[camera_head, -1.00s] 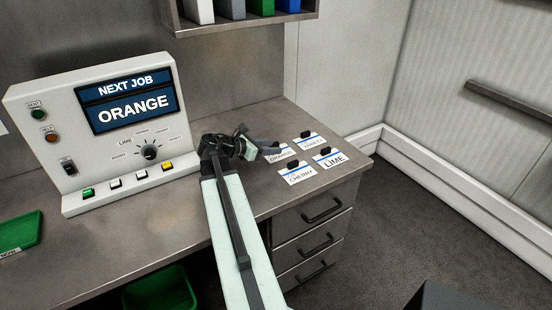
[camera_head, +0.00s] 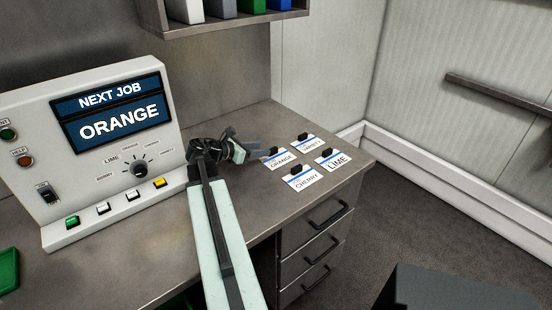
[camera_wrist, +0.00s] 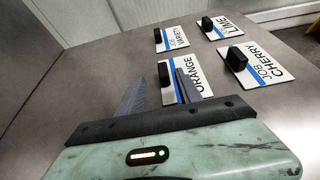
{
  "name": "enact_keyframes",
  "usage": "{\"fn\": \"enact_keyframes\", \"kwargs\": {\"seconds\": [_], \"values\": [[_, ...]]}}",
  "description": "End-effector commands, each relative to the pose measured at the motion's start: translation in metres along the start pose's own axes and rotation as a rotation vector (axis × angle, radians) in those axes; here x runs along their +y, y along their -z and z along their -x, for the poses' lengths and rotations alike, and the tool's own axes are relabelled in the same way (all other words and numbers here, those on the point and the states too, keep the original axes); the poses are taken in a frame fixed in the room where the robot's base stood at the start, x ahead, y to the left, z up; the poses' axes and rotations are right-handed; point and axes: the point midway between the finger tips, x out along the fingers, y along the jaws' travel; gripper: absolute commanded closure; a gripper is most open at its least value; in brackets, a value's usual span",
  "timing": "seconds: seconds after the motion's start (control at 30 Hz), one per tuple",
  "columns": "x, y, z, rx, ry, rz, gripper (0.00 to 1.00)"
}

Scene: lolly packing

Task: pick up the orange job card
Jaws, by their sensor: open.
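The orange job card (camera_head: 282,162) lies flat on the metal desk, at the near left of a small group of cards. It is white with a blue stripe and a black grip block. My gripper (camera_head: 252,151) is just left of it in the head view. In the wrist view the orange card (camera_wrist: 194,84) is beyond my open gripper (camera_wrist: 157,84). The right finger overlaps part of the card, and the left finger is over bare desk.
The cherry card (camera_head: 303,184), lime card (camera_head: 340,162) and variety card (camera_head: 313,145) lie close by. A control panel (camera_head: 60,215) reading "NEXT JOB ORANGE" stands left on the desk (camera_head: 235,225). A shelf with binders (camera_head: 215,24) hangs above. The desk's right edge is close to the cards.

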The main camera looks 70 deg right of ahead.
Motion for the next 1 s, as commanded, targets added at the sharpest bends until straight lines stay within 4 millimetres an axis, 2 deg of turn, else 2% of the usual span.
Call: {"fn": "enact_keyframes", "kwargs": {"seconds": [0.13,0.37,0.57,0.6,0.73,0.77,1.0], "values": [[-0.002,0.003,-0.012,0.0,0.003,-0.001,0.58],[-0.004,0.006,-0.051,0.001,0.004,-0.002,0.58],[-0.005,0.003,-0.053,0.0,0.003,-0.001,0.58],[-0.005,0.003,-0.053,0.0,0.003,-0.001,0.61],[-0.005,0.003,-0.053,0.0,0.003,-0.001,0.97],[-0.005,0.003,-0.053,0.0,0.003,-0.001,1.0],[-0.006,0.003,-0.053,0.0,0.004,-0.002,1.0]]}}
